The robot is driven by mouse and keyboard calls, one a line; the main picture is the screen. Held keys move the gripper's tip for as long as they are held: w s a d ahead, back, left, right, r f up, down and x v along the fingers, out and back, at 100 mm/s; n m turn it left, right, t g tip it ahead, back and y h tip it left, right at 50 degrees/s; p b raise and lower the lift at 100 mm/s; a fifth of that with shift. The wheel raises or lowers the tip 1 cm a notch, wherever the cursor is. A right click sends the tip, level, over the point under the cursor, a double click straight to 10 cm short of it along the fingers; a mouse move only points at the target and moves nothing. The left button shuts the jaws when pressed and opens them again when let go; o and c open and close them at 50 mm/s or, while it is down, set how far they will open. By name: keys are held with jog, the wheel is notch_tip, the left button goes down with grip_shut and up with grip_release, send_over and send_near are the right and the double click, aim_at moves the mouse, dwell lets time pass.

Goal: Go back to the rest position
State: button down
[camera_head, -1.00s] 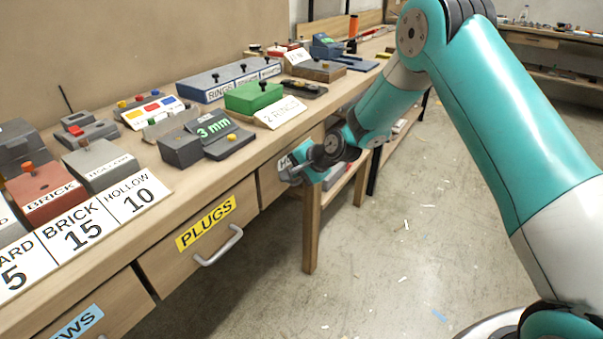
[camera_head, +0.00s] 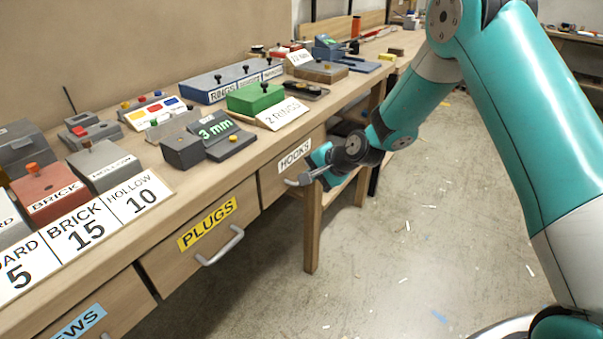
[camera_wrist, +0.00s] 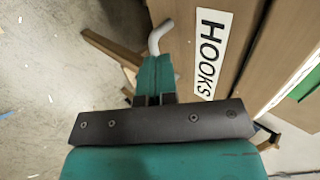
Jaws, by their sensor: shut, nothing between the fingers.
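My gripper (camera_head: 316,172) is shut and empty. It is beside the front of the drawer labelled HOOKS (camera_head: 295,155), below the bench top. In the wrist view the shut fingers (camera_wrist: 155,72) point toward the curved metal handle (camera_wrist: 160,36) of that drawer, and the HOOKS label (camera_wrist: 211,54) is to their right. The handle is partly covered by the fingers, and I cannot tell whether they touch it. The HOOKS drawer looks closed.
The bench top (camera_head: 150,212) holds a green block (camera_head: 255,97), a 3 mm box (camera_head: 215,130) and brick boxes (camera_head: 48,190). The PLUGS drawer (camera_head: 208,222) is to the left, with its handle sticking out. The floor (camera_head: 420,240) to the right is clear apart from small scraps.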

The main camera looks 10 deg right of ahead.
jog(key=v, duration=0.8)
jog(key=s+a+r+n+g+p, duration=0.2)
jog(key=s+a+r+n+p, duration=0.15)
jog(key=s+r, duration=0.3)
jog(key=s+a+r+n+g+p, duration=0.1)
jog(key=s+a+r+n+p, duration=0.15)
jog(key=s+r+n, duration=0.4)
jog(key=s+r+n+g+h+p, duration=0.1)
jog(key=s+r+n+g+p, duration=0.1)
jog(key=s+r, duration=0.4)
jog(key=s+r+n+g+h+p, duration=0.1)
jog(key=s+r, duration=0.5)
jog(key=s, duration=0.7)
jog(key=n+g+p, duration=0.1)
jog(key=n+p, duration=0.1)
jog(key=n, duration=0.1)
jog(key=shift+a+n, duration=0.35)
jog(key=shift+n, duration=0.05)
jog(key=c, duration=1.8)
grip_release()
jog(key=shift+c, duration=0.2)
